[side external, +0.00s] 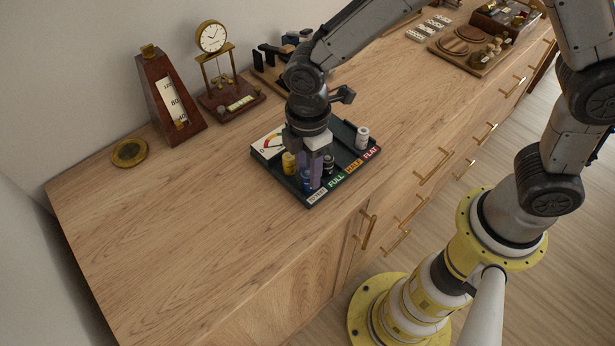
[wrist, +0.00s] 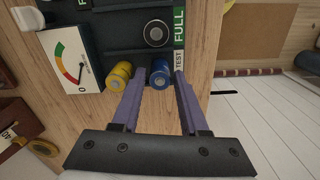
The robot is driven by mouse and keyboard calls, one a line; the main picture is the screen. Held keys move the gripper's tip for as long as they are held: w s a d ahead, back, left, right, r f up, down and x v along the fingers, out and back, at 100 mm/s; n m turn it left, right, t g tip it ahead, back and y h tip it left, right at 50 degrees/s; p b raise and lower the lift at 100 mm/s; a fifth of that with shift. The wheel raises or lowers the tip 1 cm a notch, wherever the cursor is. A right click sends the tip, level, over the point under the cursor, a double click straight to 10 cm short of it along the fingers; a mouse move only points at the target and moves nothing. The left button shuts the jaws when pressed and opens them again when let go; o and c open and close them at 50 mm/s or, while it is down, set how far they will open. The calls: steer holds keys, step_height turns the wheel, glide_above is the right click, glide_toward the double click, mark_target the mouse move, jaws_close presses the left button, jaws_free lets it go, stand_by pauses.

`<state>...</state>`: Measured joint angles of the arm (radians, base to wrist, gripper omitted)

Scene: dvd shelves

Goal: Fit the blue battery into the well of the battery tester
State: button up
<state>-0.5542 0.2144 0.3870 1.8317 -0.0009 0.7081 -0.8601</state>
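The battery tester (side external: 263,156) is a dark tray with a gauge face (wrist: 78,55) and slots labelled TEST, FULL, HALF and FLAT. The blue battery (wrist: 160,73) stands beside the TEST label at the tray's near corner; it also shows partly hidden in the side view (side external: 307,182). My gripper (wrist: 160,75) points down around it, its purple fingers on either side with narrow gaps, so it looks open. I cannot tell whether the battery's lower end is in the well. A yellow battery (wrist: 118,77) stands just left of my left finger.
A black battery (wrist: 156,33) stands by FULL and a white battery (side external: 362,137) by FLAT. A metronome (side external: 172,100), a clock (side external: 213,38) and a brass disc (side external: 129,152) stand toward the wall. The wooden top (side external: 170,230) left of the tester is clear.

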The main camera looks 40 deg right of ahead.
jaws_close()
steer(key=shift+r, duration=0.15)
